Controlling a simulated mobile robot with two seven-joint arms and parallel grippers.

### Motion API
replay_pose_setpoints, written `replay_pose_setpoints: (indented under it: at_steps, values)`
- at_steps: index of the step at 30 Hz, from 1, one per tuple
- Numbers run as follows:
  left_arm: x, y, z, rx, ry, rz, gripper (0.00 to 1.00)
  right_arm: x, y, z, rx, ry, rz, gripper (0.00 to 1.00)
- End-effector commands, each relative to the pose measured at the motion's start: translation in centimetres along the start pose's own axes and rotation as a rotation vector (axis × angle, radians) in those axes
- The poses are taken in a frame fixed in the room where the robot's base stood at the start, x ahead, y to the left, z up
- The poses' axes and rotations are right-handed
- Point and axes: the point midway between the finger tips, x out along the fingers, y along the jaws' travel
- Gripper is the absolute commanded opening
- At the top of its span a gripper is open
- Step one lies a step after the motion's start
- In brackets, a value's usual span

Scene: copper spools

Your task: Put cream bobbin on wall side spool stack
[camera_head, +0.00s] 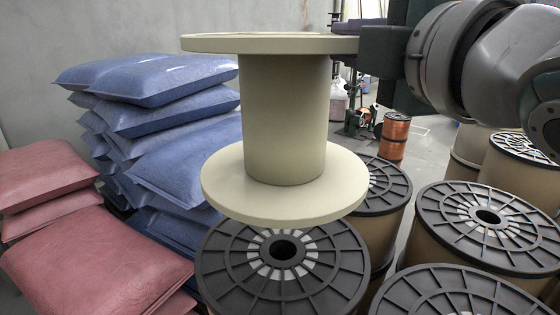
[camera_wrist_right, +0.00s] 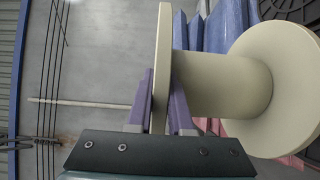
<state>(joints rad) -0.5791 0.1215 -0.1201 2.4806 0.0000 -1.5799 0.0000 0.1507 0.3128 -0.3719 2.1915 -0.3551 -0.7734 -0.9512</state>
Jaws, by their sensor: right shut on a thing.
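The cream bobbin (camera_head: 284,120) hangs upright in the middle of the head view. My right gripper (camera_head: 348,46) comes in from the right and is shut on the edge of its upper flange. In the right wrist view the purple fingers of this gripper (camera_wrist_right: 162,98) clamp the flange of the bobbin (camera_wrist_right: 220,84) from both sides. Below the bobbin in the head view is a black-topped spool (camera_head: 283,288), the one nearest the blue sacks and the left wall. The bobbin's lower flange overlaps its far edge, and a gap seems to show between them. My left gripper is not in view.
Blue sacks (camera_head: 150,82) are piled high left of the bobbin, with red sacks (camera_head: 95,262) in front. More black-topped spools (camera_head: 488,217) stand close together at the right. A copper spool (camera_head: 395,132) stands farther back. A grey wall (camera_head: 60,40) rises behind the sacks.

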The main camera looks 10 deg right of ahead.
Motion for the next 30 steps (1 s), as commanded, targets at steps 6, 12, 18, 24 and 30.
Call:
replay_pose_setpoints:
  at_steps: [6, 12, 18, 24, 30]
  values:
    - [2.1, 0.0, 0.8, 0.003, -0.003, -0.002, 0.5, 0.0, -6.5, 0.0, 0.005, 0.0, 0.001, 0.0]
    - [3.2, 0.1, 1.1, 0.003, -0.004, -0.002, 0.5, 0.0, -10.5, 0.0, 0.003, 0.0, 0.005, 0.0]
    - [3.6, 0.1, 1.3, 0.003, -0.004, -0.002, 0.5, 0.0, -11.8, 0.0, 0.003, 0.001, 0.009, 0.0]
    - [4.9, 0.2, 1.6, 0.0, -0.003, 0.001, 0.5, 0.0, -14.9, 0.1, 0.005, 0.0, 0.006, 0.0]
    - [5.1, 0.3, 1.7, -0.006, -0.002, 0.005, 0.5, 0.0, -15.9, 0.0, 0.003, 0.002, 0.008, 0.0]
